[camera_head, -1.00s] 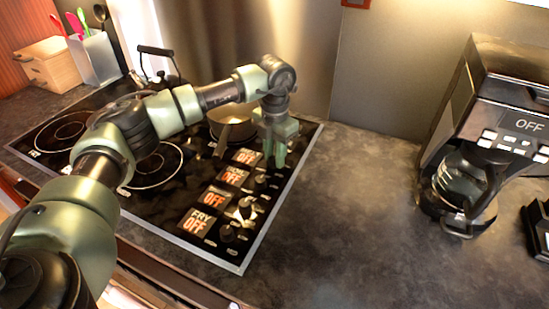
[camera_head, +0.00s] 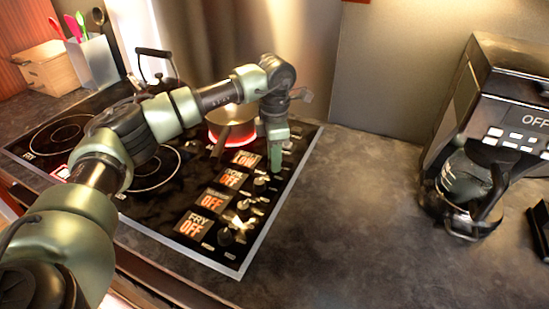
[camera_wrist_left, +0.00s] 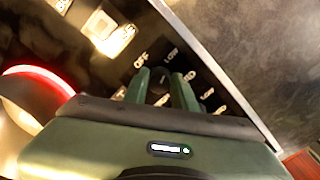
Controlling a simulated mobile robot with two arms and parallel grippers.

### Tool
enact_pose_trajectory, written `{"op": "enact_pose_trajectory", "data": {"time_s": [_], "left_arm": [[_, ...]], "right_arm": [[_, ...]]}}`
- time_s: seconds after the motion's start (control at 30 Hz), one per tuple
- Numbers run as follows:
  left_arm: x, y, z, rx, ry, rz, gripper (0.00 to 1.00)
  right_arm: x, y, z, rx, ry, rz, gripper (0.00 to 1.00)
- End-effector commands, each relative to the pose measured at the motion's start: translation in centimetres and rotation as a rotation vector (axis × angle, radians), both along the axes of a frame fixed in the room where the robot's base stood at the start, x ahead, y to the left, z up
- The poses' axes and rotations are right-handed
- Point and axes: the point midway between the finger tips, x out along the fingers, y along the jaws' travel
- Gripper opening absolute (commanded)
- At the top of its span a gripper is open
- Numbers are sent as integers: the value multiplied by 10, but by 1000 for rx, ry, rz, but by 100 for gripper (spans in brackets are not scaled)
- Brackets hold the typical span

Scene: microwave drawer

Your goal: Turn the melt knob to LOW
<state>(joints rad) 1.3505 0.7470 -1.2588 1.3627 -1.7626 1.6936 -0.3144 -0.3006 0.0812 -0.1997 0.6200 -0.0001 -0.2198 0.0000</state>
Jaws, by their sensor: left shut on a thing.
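The cooktop (camera_head: 225,262) has a column of displays and dark knobs along its right side. The farthest display (camera_head: 245,159) reads LOW in glowing letters, and its small upper label is too blurred to read. My left gripper (camera_head: 276,168) points down beside it and is shut on the dark melt knob (camera_wrist_left: 159,84), which sits between the fingers in the left wrist view. The fingers hide this knob in the head view. The other displays, such as the FRY one (camera_head: 194,225), read OFF. My right gripper is in neither view.
A pan (camera_head: 230,115) stands on a red-glowing burner just left of my left gripper. A kettle (camera_head: 160,84) is at the back. A coffee maker (camera_head: 490,110) stands on the right, with clear counter (camera_head: 345,215) between it and the cooktop.

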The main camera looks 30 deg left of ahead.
Motion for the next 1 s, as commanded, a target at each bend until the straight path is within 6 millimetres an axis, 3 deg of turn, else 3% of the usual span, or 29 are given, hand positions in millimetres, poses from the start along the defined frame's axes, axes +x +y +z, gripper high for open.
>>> {"op": "enact_pose_trajectory", "data": {"time_s": [0.43, 0.47, 0.53, 0.87, 1.0], "left_arm": [[1, 0, 2, -1, -6, -9, 0], [1, 0, 2, -1, -6, -9, 29], [1, 0, 2, -1, -5, -9, 48], [1, 0, 2, 0, -3, -9, 48], [1, 0, 15, 0, -4, -9, 48]], "right_arm": [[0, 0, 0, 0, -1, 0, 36], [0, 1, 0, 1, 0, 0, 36], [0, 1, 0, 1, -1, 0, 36], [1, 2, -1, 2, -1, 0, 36], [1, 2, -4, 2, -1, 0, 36]]}}
